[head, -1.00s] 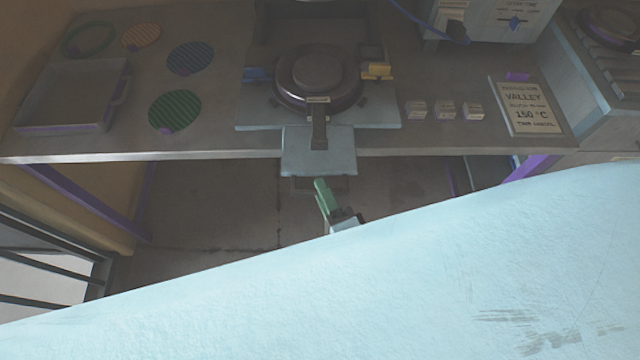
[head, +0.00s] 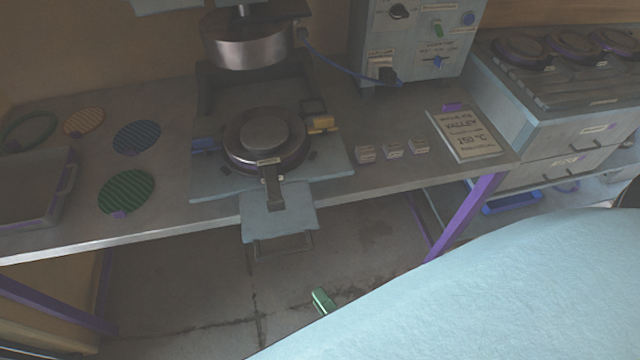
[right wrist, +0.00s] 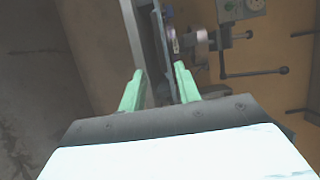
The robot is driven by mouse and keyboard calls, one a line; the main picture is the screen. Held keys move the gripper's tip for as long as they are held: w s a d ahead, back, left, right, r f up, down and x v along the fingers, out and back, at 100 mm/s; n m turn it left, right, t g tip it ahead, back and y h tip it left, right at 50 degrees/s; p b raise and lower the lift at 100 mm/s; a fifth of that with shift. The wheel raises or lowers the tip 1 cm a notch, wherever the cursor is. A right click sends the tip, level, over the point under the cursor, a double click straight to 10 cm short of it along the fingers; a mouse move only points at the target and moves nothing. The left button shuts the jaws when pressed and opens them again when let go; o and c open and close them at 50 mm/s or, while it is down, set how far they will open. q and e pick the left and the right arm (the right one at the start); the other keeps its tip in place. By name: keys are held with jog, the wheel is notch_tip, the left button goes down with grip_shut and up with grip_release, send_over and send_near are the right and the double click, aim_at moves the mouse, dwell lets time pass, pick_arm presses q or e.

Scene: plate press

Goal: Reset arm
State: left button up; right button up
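My right gripper (right wrist: 157,92) shows two green fingers held apart in the right wrist view, with nothing between them. In the head view its green fingertip (head: 322,301) shows over the floor, in front of the bench, below the press. The pale blue link of my arm covers the lower right and hides the rest of that gripper. My left gripper is in neither view. The press (head: 245,40) stands at the back of the bench with its upper head raised above a round dark plate (head: 266,140) with a handle toward me.
A control box (head: 412,40) and a drawer unit (head: 560,110) stand at right. The floor before the bench is open.

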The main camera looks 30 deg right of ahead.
jog(key=shift+w, duration=0.1)
jog(key=w+a+n+g+y, duration=0.2)
jog(key=w+n+g+y, duration=0.3)
jog(key=n, duration=0.5)
jog(key=s+d+n+g+h, duration=0.4)
jog(key=d+n+g+h, duration=0.4)
jog(key=d, duration=0.5)
notch_tip(320, 180, down, 25)
jog(key=s+n+g+y, duration=0.1)
jog(key=s+g, duration=0.1)
jog(key=g, duration=0.1)
jog(key=s+d+f+g, duration=0.1)
jog(key=s+d+f, duration=0.2)
jog(key=s+f, duration=1.1)
jog(key=shift+s+f, duration=0.15)
jog(key=shift+s, duration=0.8)
